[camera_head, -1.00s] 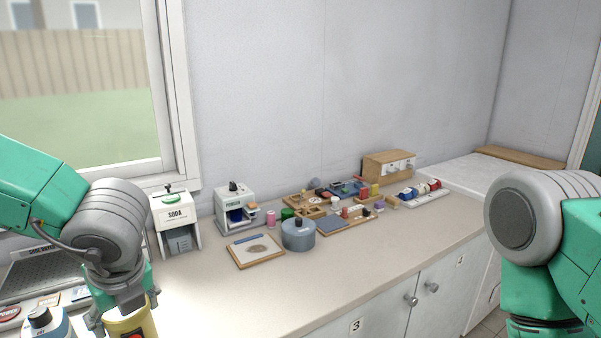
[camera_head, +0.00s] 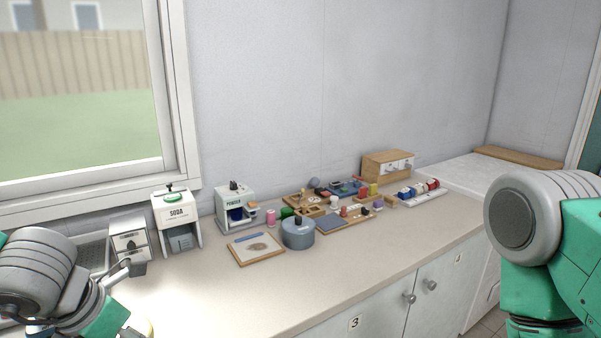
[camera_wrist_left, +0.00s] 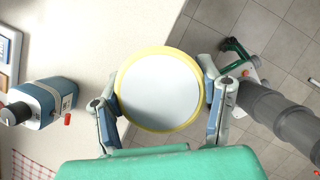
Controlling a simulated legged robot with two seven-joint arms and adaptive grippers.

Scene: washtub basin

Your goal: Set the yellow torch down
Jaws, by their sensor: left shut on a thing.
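The yellow torch (camera_wrist_left: 160,89) is seen end-on in the left wrist view, with a pale round face inside a yellow rim. My left gripper (camera_wrist_left: 160,95) is shut on it, one finger on each side. In that view the torch overlaps the counter's edge, with floor tiles beyond; its height above the counter cannot be told. In the head view only a sliver of the torch shows at the bottom edge, lower left, mostly hidden by my left arm. My right arm shows at the right, but its gripper is out of view.
The counter (camera_head: 200,295) is clear at front centre. A soda dispenser (camera_head: 177,217), a powder dispenser (camera_head: 235,205), a grey-blue round container (camera_head: 298,235) and a framed board (camera_head: 256,249) stand farther back. A blue bottle-like device (camera_wrist_left: 45,103) lies left of the torch in the wrist view.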

